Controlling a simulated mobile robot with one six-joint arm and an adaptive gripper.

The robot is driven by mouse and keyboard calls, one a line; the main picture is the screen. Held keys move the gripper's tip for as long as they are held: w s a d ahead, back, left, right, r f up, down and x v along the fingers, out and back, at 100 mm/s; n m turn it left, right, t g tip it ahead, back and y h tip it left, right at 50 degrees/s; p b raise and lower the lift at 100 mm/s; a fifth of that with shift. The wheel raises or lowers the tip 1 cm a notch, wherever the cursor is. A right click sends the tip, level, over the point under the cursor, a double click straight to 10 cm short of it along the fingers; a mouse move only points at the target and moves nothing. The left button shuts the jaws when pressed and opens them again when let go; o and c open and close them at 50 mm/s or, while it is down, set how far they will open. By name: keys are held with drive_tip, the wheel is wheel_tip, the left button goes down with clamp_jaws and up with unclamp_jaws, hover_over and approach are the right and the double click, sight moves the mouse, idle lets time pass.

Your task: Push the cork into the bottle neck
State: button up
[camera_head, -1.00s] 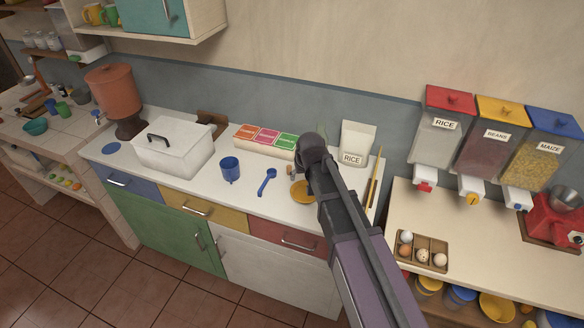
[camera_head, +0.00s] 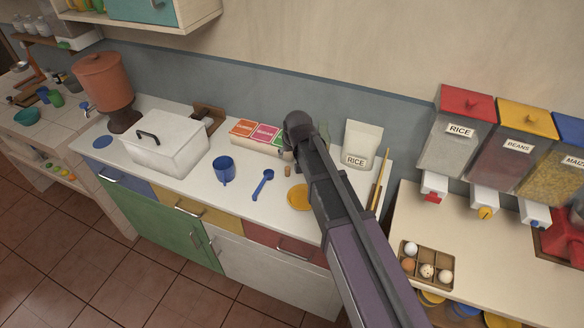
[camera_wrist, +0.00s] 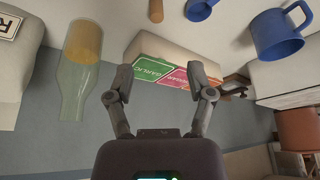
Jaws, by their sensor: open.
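The cork is a small tan cylinder (camera_head: 287,171) on the white counter, left of the yellow plate; it also shows at the top edge of the wrist view (camera_wrist: 156,11). The wrist view is upside down. There the clear greenish bottle (camera_wrist: 76,95) stands upright on the left, its neck toward the picture's bottom, with yellow showing through its body. In the head view my arm hides most of the bottle. My gripper (camera_wrist: 160,70) is open and empty in the wrist view, its fingers in front of the packet box. Its fingers are hidden in the head view.
The yellow plate (camera_head: 297,199), blue spoon (camera_head: 262,184) and blue mug (camera_head: 223,170) stand along the counter. The packet box (camera_head: 256,132) is behind them. A rice bag (camera_head: 361,146) and sticks (camera_head: 378,181) are at the right. A white lidded box (camera_head: 165,148) stands left.

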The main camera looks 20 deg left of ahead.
drive_tip(key=shift+s+r, duration=0.1)
drive_tip(key=b, duration=0.8)
approach(287, 168)
drive_tip(key=x, duration=0.5)
drive_tip(key=shift+a, duration=0.2)
idle(0.4)
drive_tip(key=b+x, duration=0.3)
drive_tip(key=shift+d, duration=0.2)
drive_tip(key=shift+b+x, duration=0.95)
drive_tip(key=shift+x, duration=0.2)
